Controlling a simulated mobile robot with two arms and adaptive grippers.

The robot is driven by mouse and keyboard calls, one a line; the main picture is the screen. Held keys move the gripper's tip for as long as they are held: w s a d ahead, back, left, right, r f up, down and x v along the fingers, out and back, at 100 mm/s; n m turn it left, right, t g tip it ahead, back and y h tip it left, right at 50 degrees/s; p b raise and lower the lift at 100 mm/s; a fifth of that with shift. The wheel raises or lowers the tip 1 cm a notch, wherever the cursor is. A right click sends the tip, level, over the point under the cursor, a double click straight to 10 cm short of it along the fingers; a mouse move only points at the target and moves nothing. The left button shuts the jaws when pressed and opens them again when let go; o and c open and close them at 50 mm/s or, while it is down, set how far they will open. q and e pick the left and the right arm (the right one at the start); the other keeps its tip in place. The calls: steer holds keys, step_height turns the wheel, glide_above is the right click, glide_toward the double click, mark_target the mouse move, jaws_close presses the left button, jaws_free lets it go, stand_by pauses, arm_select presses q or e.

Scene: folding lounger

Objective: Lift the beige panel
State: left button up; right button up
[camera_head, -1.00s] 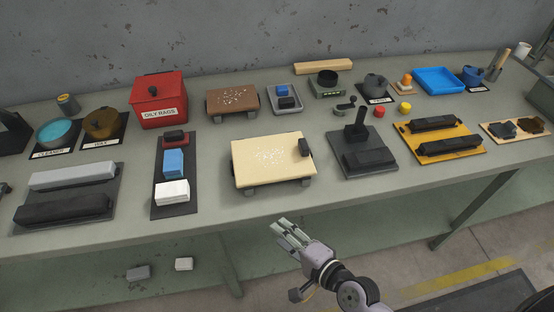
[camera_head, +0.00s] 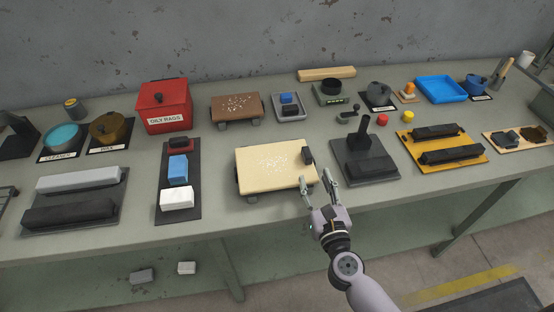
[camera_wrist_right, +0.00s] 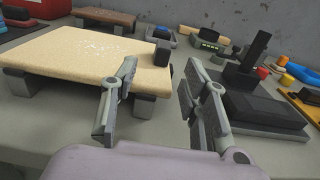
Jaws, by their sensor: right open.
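The beige panel (camera_head: 272,168) lies flat on dark feet near the middle of the bench, with white specks on top and a small dark block (camera_head: 308,155) at its right edge. My right gripper (camera_head: 318,183) is open at the panel's front right corner. In the right wrist view the panel (camera_wrist_right: 85,52) fills the left side, and my open right gripper (camera_wrist_right: 157,115) has its left finger in front of the panel's right end. The other finger stands to the right of the panel. Nothing is between the fingers. My left gripper does not show.
A dark stand with an upright post (camera_head: 368,165) is close right of the panel. A dark tray with blue and white blocks (camera_head: 180,212) lies to the left. A brown panel (camera_head: 222,110) and a red rag box (camera_head: 150,110) stand behind. The bench's front edge is bare.

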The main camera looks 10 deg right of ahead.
mark_target(310, 159)
steer(key=w, duration=0.5)
steer(key=shift+a+p, duration=0.1)
steer(key=shift+p, duration=0.2)
steer(key=w, duration=0.1)
steer(key=w+p, duration=0.1)
steer(key=w, duration=0.2)
steer(key=shift+w+d+r, duration=0.2)
steer(key=shift+w+r, duration=0.1)
steer(key=shift+w, duration=0.35)
steer(key=shift+c, duration=0.2)
jaws_close()
